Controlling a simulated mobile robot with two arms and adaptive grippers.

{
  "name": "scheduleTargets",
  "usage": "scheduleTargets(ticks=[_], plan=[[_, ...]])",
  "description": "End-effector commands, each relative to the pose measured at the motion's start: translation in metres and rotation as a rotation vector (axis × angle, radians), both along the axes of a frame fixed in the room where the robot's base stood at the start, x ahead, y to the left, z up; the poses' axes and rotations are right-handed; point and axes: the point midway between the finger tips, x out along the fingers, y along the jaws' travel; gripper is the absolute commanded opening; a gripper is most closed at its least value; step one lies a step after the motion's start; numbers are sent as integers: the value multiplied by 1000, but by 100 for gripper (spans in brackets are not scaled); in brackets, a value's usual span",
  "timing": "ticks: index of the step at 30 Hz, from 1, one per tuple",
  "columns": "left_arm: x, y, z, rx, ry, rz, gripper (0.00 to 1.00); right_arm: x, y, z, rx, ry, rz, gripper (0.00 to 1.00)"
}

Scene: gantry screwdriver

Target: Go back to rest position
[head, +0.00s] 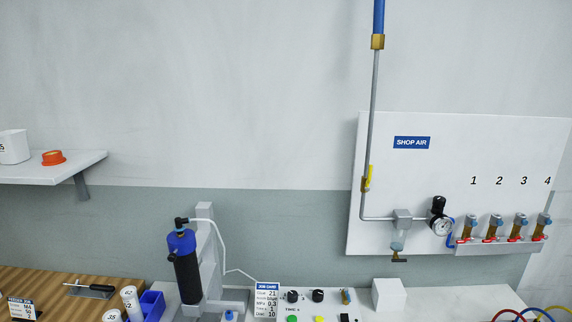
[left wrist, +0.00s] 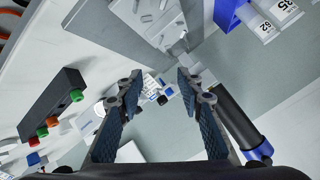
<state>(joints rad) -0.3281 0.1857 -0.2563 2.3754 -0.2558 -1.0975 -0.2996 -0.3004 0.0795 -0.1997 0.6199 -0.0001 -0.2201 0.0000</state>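My left gripper (left wrist: 160,78) shows only in the left wrist view. Its two dark fingers are spread apart, and nothing is held between them. Neither gripper shows in the head view, and my right gripper is out of sight. A black cylinder with a blue cap (head: 187,275) stands upright at a grey stand (head: 208,250) on the bench. It also shows in the left wrist view (left wrist: 235,112), just right of and partly behind the right finger.
A control box (head: 305,297) with buttons and a white block (head: 389,295) stand on the bench. A blue bin (head: 152,304) and white labelled bottles (head: 131,302) are at left. A SHOP AIR panel (head: 450,180) and a shelf (head: 50,167) are on the wall.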

Motion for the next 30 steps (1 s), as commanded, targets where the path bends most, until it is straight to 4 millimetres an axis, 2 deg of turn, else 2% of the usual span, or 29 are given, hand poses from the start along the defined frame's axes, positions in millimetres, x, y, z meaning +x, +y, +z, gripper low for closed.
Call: scheduleTargets(ticks=[1, 3, 6, 9, 13, 14, 20, 23, 26, 30], plan=[[-25, 5, -22, -63, 96, 52, 34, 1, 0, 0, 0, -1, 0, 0], [-56, 9, -47, -135, 218, 121, 34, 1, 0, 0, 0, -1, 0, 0], [-99, 12, -73, -217, 365, 208, 34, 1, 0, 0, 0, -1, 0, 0], [-139, 13, -91, -280, 495, 287, 34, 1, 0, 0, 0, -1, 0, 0], [-189, 12, -106, -345, 647, 380, 34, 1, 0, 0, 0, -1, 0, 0], [-192, 12, -113, -350, 663, 389, 34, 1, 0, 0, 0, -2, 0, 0], [-177, 10, -169, -338, 677, 385, 34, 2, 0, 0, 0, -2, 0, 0], [-175, 9, -202, -333, 689, 384, 34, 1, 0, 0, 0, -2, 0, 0], [-175, 8, -242, -328, 706, 385, 34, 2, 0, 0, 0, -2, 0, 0], [-185, 9, -306, -319, 731, 385, 34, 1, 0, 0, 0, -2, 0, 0]])
